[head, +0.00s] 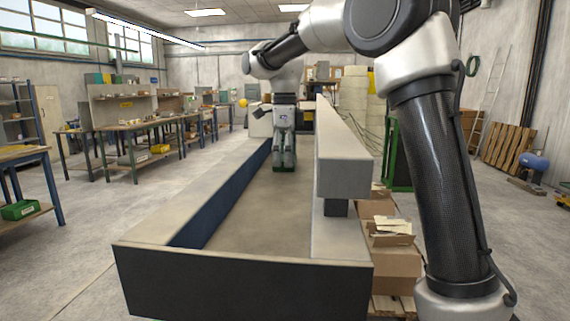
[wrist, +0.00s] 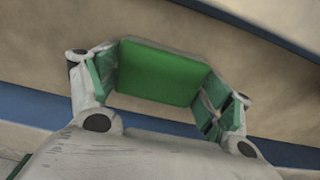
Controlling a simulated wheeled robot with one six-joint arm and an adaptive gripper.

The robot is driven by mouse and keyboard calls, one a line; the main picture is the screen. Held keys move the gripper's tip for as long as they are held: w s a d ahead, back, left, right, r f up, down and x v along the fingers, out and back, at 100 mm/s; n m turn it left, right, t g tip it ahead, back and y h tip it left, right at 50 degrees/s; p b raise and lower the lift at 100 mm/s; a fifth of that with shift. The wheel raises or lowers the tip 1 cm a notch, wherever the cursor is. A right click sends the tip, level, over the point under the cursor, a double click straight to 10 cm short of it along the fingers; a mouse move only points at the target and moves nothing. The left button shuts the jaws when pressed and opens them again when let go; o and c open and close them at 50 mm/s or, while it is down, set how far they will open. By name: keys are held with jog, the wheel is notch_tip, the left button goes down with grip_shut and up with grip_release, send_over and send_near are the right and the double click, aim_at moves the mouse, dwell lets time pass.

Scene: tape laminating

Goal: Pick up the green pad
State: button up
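The green pad (wrist: 160,72) is a flat, bright green rectangle. In the wrist view it spans the space between the two fingers of my gripper (wrist: 161,88). The fingers have green inner faces, and these meet the pad's left and right edges with no gap that I can see. In the head view my gripper (head: 284,160) points down over the long trough, with the green pad (head: 283,169) level with its fingertips. The pad looks held above the trough floor, but the small head view does not show the clearance clearly.
The trough (head: 245,222) has a beige floor and raised sides, the left one blue inside. A thick beam (head: 345,165) runs along its right side. Cardboard boxes (head: 388,262) stand on the right. Workbenches (head: 140,150) line the left. The near trough floor is clear.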

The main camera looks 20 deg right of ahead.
notch_tip(320, 180, up, 10)
jog(key=o, duration=0.4)
jog(key=shift+r, duration=0.1)
jog(key=c, duration=0.4)
